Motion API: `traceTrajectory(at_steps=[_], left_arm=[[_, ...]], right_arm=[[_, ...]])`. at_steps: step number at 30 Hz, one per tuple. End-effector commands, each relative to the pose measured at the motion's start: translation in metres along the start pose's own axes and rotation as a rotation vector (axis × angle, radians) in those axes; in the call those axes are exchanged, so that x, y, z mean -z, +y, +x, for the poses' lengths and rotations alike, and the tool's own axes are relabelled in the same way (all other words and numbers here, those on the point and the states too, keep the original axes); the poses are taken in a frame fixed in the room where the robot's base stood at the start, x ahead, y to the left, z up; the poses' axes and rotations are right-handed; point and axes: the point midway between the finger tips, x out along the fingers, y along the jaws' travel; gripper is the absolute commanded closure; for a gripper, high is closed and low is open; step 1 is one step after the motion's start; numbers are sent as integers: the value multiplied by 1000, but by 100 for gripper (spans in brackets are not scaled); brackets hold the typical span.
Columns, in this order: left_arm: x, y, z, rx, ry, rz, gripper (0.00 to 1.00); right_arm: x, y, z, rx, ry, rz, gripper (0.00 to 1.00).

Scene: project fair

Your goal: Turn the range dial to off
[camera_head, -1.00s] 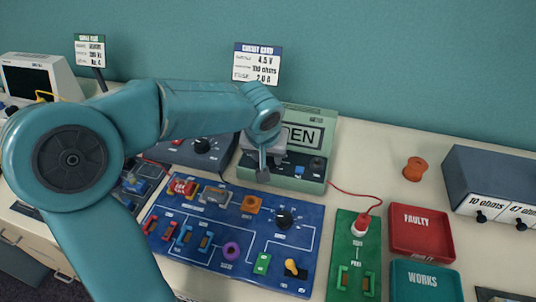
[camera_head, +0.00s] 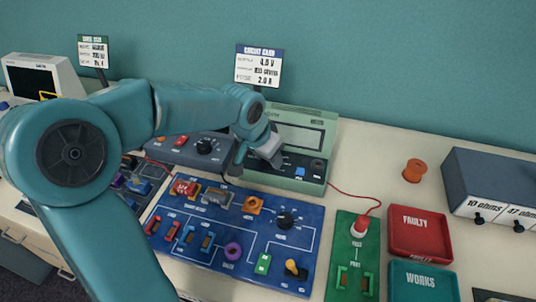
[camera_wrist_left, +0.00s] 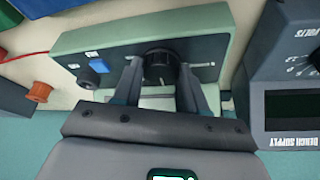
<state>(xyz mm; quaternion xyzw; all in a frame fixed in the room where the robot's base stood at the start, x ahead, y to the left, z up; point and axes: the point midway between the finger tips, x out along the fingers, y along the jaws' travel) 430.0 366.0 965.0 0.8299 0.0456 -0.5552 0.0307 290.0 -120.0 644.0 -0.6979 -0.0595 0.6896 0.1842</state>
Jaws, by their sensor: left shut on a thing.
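The green meter (camera_head: 300,182) stands at the back of the bench, with its screen (camera_head: 303,137) blank. Its black range dial (camera_wrist_left: 159,68) shows in the left wrist view between my gripper's fingers; my gripper hides it in the head view. My left gripper (camera_head: 258,160) is at the meter's front panel, and in the left wrist view (camera_wrist_left: 160,80) its two grey fingers are shut on the dial from both sides. The dial's pointer cannot be read clearly. My right gripper is in neither view.
A blue block (camera_head: 299,172) sits on the meter panel right of my gripper. The bench supply (camera_wrist_left: 292,105) stands beside the meter. A blue circuit board (camera_head: 225,264) lies in front. A red lead runs to a green board (camera_head: 345,285). Red (camera_head: 420,254) and teal trays stand right.

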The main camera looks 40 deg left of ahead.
Motion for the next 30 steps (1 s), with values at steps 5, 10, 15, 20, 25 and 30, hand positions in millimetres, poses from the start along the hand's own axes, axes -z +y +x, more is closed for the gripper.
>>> traceTrajectory(at_steps=[5, 10, 15, 20, 25, 30], left_arm=[[2, -1, -1, 2, 6, 0, 89], [2, -1, -1, 2, 6, 0, 39], [1, 0, -1, 1, 4, 0, 34], [1, 0, -2, 1, 3, -1, 34], [2, 0, -25, 2, 9, -1, 34], [3, 0, -70, 2, 11, 0, 34]], right_arm=[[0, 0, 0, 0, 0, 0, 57], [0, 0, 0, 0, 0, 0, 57], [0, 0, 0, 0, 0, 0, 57], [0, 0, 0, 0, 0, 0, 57], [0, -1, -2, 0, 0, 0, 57], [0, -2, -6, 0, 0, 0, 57]])
